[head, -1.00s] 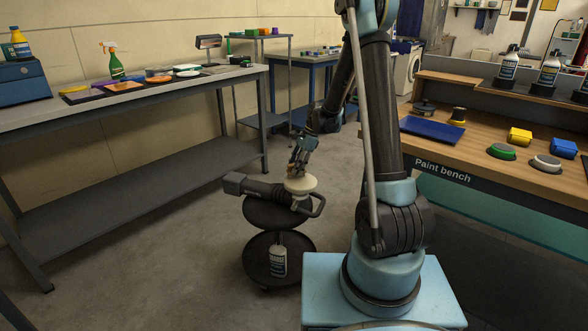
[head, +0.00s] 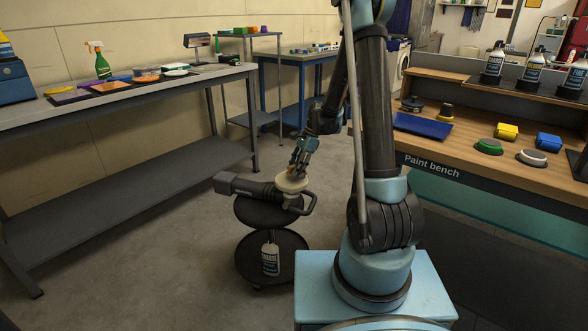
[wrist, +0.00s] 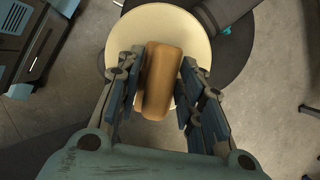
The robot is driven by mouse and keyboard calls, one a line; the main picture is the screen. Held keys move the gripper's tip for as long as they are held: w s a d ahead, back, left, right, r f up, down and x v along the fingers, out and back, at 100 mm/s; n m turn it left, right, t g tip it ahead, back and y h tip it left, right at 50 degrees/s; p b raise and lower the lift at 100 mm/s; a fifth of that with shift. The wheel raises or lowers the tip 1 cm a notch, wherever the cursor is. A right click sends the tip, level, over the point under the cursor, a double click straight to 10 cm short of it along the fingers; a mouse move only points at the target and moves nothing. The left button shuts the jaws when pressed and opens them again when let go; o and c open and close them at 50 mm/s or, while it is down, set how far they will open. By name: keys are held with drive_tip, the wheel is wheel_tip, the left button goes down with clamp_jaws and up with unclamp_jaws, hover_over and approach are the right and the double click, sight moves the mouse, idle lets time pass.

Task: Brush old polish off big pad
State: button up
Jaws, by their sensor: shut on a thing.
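The polisher (head: 243,187) lies on the top tray of a small black trolley (head: 262,219), with its round cream pad (head: 291,184) facing up. In the wrist view the big pad (wrist: 118,40) fills the upper middle. My gripper (head: 298,166) is over the pad. In the wrist view my gripper (wrist: 163,74) is shut on the brush's tan wooden block (wrist: 163,78), with fingers on both sides. The block lies across the pad's near part in that view. Its bristles are hidden, so I cannot tell whether they touch the pad.
A white bottle (head: 270,258) stands on the trolley's lower tray. The paint bench (head: 480,172) is at right with pads, sponges and bottles. A long grey workbench (head: 120,105) runs along the left wall. The floor (head: 170,250) left of the trolley is clear.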

drive_tip(key=shift+w+a, duration=0.7)
drive_tip(key=shift+a, duration=0.3)
drive_tip(key=shift+w+a, duration=0.7)
drive_tip(key=shift+a, duration=0.25)
wheel_tip(320, 180, up, 8)
drive_tip(key=shift+d+f, duration=0.1)
drive_tip(key=w+d+f+n+g+h, duration=0.1)
drive_tip(key=w+d+f+n, duration=0.1)
drive_tip(key=d, duration=0.6)
drive_tip(key=w+d+f+n+g+h, duration=0.1)
drive_tip(key=w+d+f+n, duration=0.1)
drive_tip(key=w+d+n, duration=0.3)
drive_tip(key=w+d+f+n+h, duration=0.2)
drive_tip(key=d+n, duration=0.4)
drive_tip(key=d, duration=0.4)
drive_tip(key=shift+w+d+f+n+g, duration=0.35)
drive_tip(key=shift+w+f+g, duration=0.1)
drive_tip(key=shift+w, duration=0.4)
